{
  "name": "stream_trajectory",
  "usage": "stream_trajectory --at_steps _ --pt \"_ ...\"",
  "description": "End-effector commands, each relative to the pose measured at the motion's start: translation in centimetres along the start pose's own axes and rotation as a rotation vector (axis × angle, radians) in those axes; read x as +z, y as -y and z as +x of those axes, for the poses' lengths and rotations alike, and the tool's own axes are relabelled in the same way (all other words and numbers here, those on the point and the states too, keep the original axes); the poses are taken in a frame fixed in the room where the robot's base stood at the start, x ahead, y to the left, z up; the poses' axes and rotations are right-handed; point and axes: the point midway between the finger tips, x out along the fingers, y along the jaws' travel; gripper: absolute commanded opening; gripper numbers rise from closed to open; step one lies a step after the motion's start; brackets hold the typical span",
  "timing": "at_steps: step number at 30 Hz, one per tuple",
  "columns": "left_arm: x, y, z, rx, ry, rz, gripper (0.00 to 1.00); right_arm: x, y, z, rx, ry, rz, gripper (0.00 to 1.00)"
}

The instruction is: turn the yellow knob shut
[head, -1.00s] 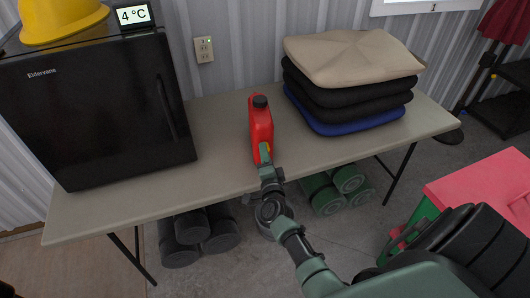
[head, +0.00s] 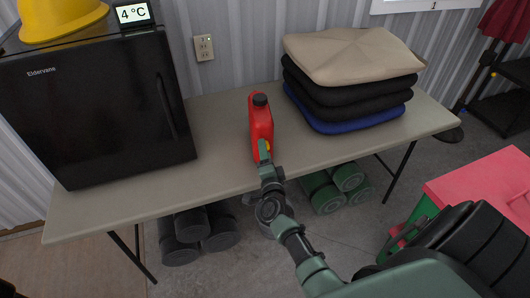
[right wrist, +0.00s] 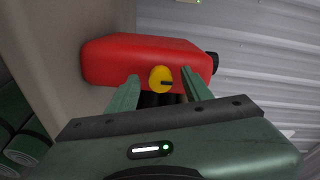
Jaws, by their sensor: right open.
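A red can (head: 260,124) with a black cap stands upright near the middle of the table. The yellow knob (right wrist: 161,79) sits on the can's side facing my right gripper and shows whole in the right wrist view; a dark slot or pointer runs from its middle toward the right. In the head view only a bit of the knob shows beside the fingers. My right gripper (right wrist: 158,84) is open, with one finger on either side of the knob, close to the can. I cannot tell whether the fingers touch the knob. My left gripper is not in view.
A black mini fridge (head: 97,112) with a yellow hard hat (head: 62,20) stands on the table (head: 150,188) at left. Stacked cushions (head: 350,80) lie right of the can. Dark and green rolls lie under the table. A red-topped chest (head: 480,185) is at right.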

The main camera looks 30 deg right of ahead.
Motion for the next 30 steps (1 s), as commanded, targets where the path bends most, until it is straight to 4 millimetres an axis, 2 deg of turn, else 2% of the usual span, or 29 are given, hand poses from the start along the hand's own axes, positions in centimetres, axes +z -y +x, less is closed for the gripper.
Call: stream_trajectory --at_steps 9,13,18,30 --pt "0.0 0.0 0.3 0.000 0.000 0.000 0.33 0.0 -0.3 -5.2 0.004 0.000 0.001 0.50" --pt "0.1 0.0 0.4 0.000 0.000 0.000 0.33 0.1 -0.2 -6.8 0.003 0.001 -0.001 0.50" --pt "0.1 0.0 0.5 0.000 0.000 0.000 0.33 0.0 -0.1 -7.5 0.002 0.000 -0.001 0.50" --pt "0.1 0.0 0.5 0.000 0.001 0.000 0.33 0.0 -0.1 -7.5 0.002 0.000 -0.001 0.50"
